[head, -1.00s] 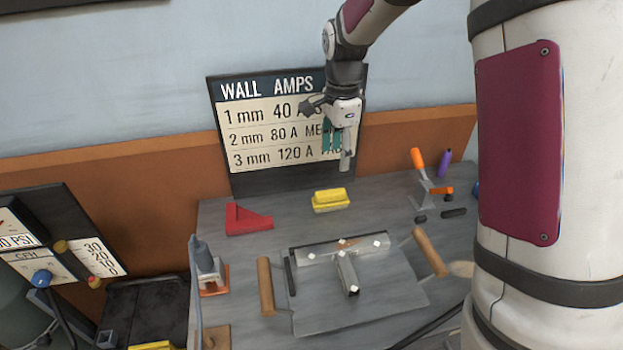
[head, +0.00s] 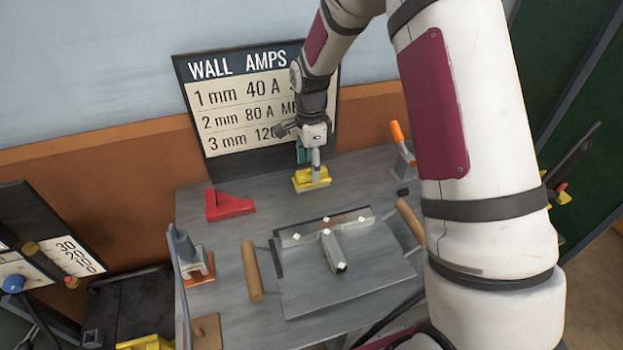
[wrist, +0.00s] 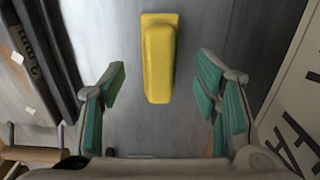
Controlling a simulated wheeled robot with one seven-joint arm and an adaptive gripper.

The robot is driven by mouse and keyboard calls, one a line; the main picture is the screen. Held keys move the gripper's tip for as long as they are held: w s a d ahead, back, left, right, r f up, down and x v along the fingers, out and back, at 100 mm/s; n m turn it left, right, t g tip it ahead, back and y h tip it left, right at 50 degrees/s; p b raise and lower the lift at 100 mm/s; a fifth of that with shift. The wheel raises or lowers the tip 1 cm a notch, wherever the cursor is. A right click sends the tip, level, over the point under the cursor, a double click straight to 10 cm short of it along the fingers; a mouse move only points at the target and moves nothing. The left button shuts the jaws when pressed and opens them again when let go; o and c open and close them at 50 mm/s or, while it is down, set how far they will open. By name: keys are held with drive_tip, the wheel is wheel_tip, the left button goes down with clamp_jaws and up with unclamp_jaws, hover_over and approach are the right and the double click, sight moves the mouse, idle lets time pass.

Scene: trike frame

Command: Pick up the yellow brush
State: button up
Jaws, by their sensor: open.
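The yellow brush (head: 312,180) lies at the back of the grey table, in front of the amps sign. My gripper (head: 311,165) is close above it in the head view and hides part of its top. In the wrist view the brush (wrist: 159,60) shows whole, long side running up the picture. My gripper (wrist: 162,98) is open there, with teal pads to the left and right of the brush's lower end. Clear gaps show on both sides, and neither finger appears to touch it.
A red angle piece (head: 230,204) lies left of the brush. The amps sign (head: 240,95) stands close behind. In front is a metal plate (head: 350,275) with wooden handles and a bracket. An orange-handled clamp (head: 401,145) stands to the right.

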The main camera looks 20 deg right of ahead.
drive_tip(key=shift+d+f, duration=0.15)
drive_tip(key=shift+f, duration=1.8)
drive_tip(key=c, duration=1.3)
drive_tip(key=shift+o, duration=0.2)
drive_tip(key=shift+r, duration=0.1)
wheel_tip(320, 180, up, 10)
drive_tip(key=shift+f, duration=0.1)
drive_tip(key=o, duration=0.6)
drive_tip(key=c, duration=0.5)
drive_tip(key=shift+o, duration=0.2)
drive_tip(key=shift+s+p, duration=0.1)
drive_tip(key=shift+p, duration=0.25)
